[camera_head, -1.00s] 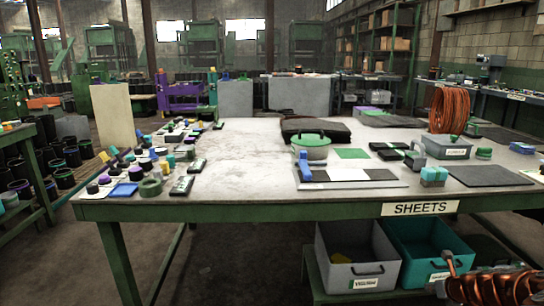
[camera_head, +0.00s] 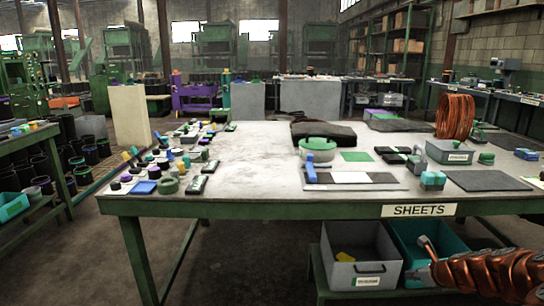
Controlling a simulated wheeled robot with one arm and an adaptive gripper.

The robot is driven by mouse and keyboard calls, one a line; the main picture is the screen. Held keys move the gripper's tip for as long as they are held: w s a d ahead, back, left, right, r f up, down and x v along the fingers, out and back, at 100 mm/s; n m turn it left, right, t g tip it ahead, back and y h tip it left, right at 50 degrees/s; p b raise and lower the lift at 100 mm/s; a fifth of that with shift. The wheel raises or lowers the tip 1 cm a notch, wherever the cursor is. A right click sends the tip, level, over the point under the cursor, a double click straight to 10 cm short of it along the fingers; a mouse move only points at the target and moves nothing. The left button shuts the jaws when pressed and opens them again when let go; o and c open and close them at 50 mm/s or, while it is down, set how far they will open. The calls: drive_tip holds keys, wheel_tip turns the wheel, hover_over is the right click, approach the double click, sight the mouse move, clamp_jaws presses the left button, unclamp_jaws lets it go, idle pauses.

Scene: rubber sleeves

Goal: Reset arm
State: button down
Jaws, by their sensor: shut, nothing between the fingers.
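My gripper (camera_head: 422,258) is at the lower right, at the end of my copper-coloured arm (camera_head: 495,275). It is shut and empty. It is below the table's front edge in the picture, in front of the teal bin (camera_head: 408,240), and covers part of that bin. I cannot tell whether it touches the bin. The long table (camera_head: 250,207) with the SHEETS label (camera_head: 419,210) stands ahead of me.
A grey bin (camera_head: 365,275) stands left of the teal bin on the low shelf. Small coloured parts crowd the table's left side. A green pot (camera_head: 318,151), dark sheets (camera_head: 485,181) and a copper coil (camera_head: 456,117) sit to the right. The table's middle-left is clear.

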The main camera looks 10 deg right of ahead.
drive_tip(key=w+a+r+n+g+y+p, duration=0.1)
drive_tip(key=w+a+r+n+y+p, duration=0.2)
drive_tip(key=a+r, duration=0.4)
drive_tip(key=a+r+n+p, duration=0.2)
drive_tip(key=a+r+n, duration=0.35)
drive_tip(key=a, duration=0.35)
drive_tip(key=s+a+r+n+g+y+p, duration=0.1)
drive_tip(key=s+a+r+n+g+p, duration=0.15)
drive_tip(key=a+r+n, duration=0.35)
drive_tip(key=s+a+r+n+g+p, duration=0.15)
drive_tip(key=s+a+r+p, duration=0.25)
drive_tip(key=a, duration=0.4)
drive_tip(key=s+a+r+n+g+y+p, duration=0.1)
drive_tip(key=s+a+r+n+p, duration=0.3)
drive_tip(key=a, duration=0.3)
drive_tip(key=s+a+r+n+g+h+p, duration=0.1)
drive_tip(key=s+r+n+p, duration=0.4)
drive_tip(key=s, duration=0.7)
drive_tip(key=s+a+r+n+g+h+p, duration=0.2)
drive_tip(key=s+r+n+g+h+p, duration=0.2)
drive_tip(key=s, duration=0.9)
wheel_tip(320, 180, up, 4)
drive_tip(key=n+p, duration=0.2)
drive_tip(key=n, duration=0.3)
drive_tip(key=shift+s+a, duration=0.2)
drive_tip(key=shift+s, duration=0.05)
